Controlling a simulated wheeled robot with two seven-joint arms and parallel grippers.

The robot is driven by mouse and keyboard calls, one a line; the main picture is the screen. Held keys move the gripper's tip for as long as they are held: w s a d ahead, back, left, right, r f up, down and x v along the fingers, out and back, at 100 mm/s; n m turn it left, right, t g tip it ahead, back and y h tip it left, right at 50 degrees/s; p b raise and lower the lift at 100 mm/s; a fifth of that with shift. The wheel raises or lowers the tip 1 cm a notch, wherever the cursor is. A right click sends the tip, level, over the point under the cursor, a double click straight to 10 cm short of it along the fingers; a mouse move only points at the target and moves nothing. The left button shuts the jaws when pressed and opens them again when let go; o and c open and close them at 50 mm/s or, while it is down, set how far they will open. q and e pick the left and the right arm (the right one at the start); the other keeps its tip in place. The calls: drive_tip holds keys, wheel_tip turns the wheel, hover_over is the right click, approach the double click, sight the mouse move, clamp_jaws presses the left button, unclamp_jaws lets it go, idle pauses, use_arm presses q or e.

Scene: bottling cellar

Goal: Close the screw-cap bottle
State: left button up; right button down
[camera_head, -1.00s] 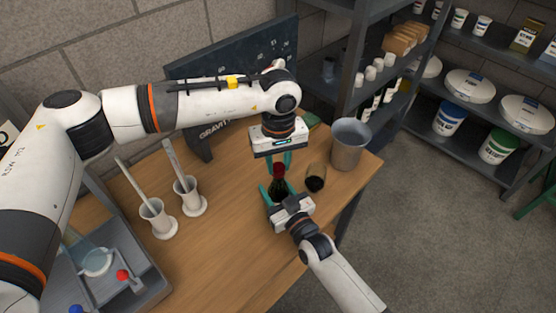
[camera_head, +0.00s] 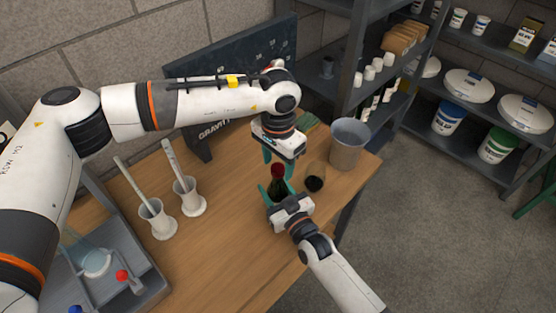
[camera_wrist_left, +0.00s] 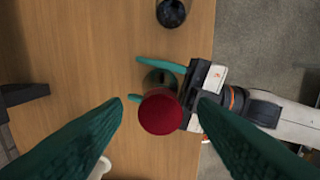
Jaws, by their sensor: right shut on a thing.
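The dark green screw-cap bottle (camera_head: 278,187) stands upright near the table's right side, with a red cap (camera_head: 278,170) on top of its neck. How tight the cap sits cannot be told. My right gripper (camera_head: 271,191) is shut on the bottle's body from the front. My left gripper (camera_head: 279,158) points down over the bottle. In the left wrist view its green fingers (camera_wrist_left: 160,105) are open, one on each side of the red cap (camera_wrist_left: 161,112), with gaps between. The bottle's body is mostly hidden there under the cap.
A glass of dark wine (camera_head: 314,183) stands close right of the bottle. A grey metal bucket (camera_head: 348,145) is behind it. Bare table lies between.

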use_arm(q)
wheel_tip(320, 180, up, 12)
idle(0.6)
use_arm(e)
drive_tip(key=c, duration=0.6)
unclamp_jaws()
drive_tip(key=shift+s+d+f, duration=0.1)
drive_tip(key=shift+s+d, duration=0.2)
drive_tip(key=shift+s, duration=0.15)
drive_tip(key=b+v, duration=0.1)
drive_tip(key=v, duration=0.8)
drive_tip(key=shift+s+d, duration=0.15)
drive_tip(key=shift+s, duration=0.1)
use_arm(q)
drive_tip(key=shift+f, duration=0.7)
use_arm(e)
drive_tip(key=shift+s+d, duration=0.3)
drive_tip(key=shift+s, duration=0.35)
